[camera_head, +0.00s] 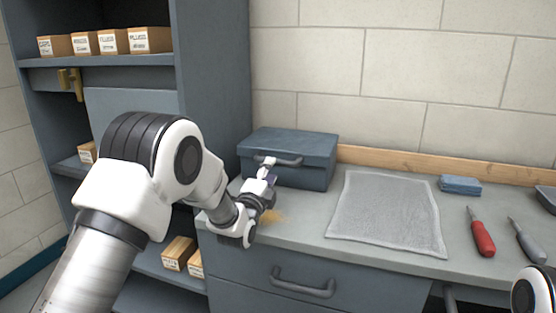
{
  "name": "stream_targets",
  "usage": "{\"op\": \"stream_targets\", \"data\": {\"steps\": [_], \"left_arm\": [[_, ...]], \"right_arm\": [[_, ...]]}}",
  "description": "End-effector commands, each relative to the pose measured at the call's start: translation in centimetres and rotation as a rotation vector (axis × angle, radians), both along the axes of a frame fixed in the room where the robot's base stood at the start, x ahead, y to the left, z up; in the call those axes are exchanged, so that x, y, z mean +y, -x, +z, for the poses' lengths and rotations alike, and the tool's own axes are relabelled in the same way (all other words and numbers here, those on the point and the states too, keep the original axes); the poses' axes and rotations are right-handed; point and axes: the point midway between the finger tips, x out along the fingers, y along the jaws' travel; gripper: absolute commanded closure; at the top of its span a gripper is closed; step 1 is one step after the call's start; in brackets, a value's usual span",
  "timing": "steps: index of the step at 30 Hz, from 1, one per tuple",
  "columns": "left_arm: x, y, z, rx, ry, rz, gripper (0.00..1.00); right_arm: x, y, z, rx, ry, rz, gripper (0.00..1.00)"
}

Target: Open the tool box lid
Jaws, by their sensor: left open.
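The blue-grey tool box (312,175) stands at the back left of the bench, near the wall. Its lid (290,140) is down. A dark handle (288,161) sits on its front. My left gripper (267,170) is open, in front of the box at the left end of the handle. I cannot tell whether its fingers touch the handle. My left wrist hides the box's lower left front. Part of my right arm shows at the bottom right; its gripper is outside the view.
A grey mat (388,213) lies right of the box on the bench (300,232). Farther right are a blue folded cloth (460,185), a red-handled tool (482,235) and a grey-handled tool (527,240). A tall shelf unit (215,80) with small boxes stands left.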

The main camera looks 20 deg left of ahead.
Motion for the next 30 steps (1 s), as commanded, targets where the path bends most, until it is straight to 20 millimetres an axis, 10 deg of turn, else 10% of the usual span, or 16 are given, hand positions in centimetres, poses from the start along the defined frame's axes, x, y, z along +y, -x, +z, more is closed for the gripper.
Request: {"op": "stream_targets", "data": {"steps": [7, 16, 21, 30], "left_arm": [[-0.2, -4.4, 0.8, 0.000, 0.000, 0.000, 0.55], [-0.2, -5.2, 0.9, 0.002, 0.000, 0.000, 0.55], [-0.2, -5.2, 0.9, 0.002, 0.001, 0.000, 1.00], [-0.2, -5.2, 1.2, 0.009, 0.001, 0.000, 1.00]], "right_arm": [[0.0, 0.0, 0.4, -0.001, 0.000, 0.000, 0.60], [0.0, 0.0, 0.5, -0.001, 0.000, 0.000, 0.60], [0.0, 0.0, 0.4, -0.001, 0.000, 0.000, 0.60], [0.0, 0.0, 0.8, -0.001, 0.000, 0.000, 0.60]]}}
